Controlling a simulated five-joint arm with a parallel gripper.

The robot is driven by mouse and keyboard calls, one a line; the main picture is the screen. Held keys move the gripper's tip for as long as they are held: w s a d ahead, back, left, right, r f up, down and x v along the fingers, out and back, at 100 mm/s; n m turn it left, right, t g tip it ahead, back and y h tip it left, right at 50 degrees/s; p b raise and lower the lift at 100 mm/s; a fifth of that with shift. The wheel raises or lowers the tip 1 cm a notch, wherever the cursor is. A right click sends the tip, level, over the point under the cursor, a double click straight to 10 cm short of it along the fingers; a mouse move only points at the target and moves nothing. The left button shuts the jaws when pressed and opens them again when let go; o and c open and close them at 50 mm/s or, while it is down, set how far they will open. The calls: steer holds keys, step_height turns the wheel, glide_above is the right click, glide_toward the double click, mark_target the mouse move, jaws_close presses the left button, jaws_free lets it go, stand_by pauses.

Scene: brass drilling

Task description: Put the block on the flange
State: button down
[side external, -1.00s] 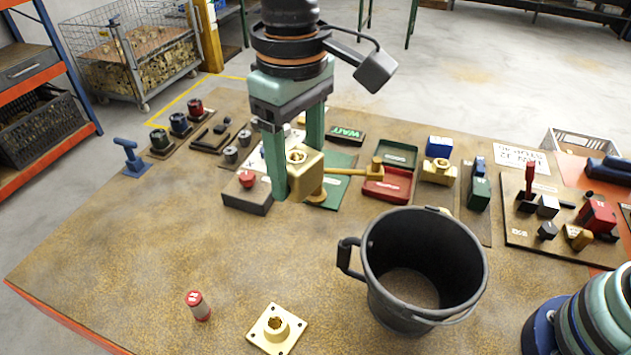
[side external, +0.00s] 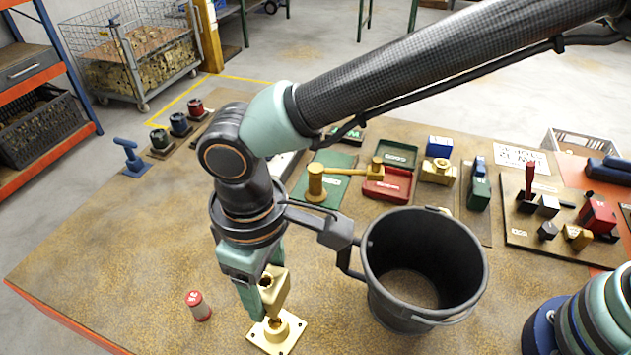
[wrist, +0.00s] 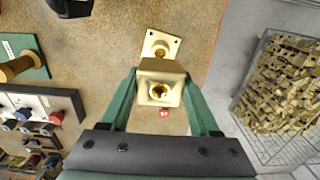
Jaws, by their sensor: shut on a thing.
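The brass block (side external: 276,290) has a round hole in its face. My gripper (side external: 260,292) is shut on it, and in the wrist view the green fingers clasp the block (wrist: 161,88) from both sides. The brass flange (side external: 288,343) is a square plate with corner holes and a raised round boss, lying on the table near the front edge. In the side view the block is just above the boss; whether they touch I cannot tell. In the wrist view the flange (wrist: 158,46) shows beyond the block, which partly hides it.
A small red-capped container (side external: 199,306) stands left of the flange. A large black bucket (side external: 377,285) stands close on the right. A brass mallet (side external: 315,182) lies behind, near red and green trays (side external: 388,187). The table's left front is clear.

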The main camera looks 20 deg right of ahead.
mark_target(275, 322)
steer(key=shift+f, duration=3.8)
steer(key=shift+f, duration=0.15)
steer(key=shift+c, duration=0.6)
jaws_free()
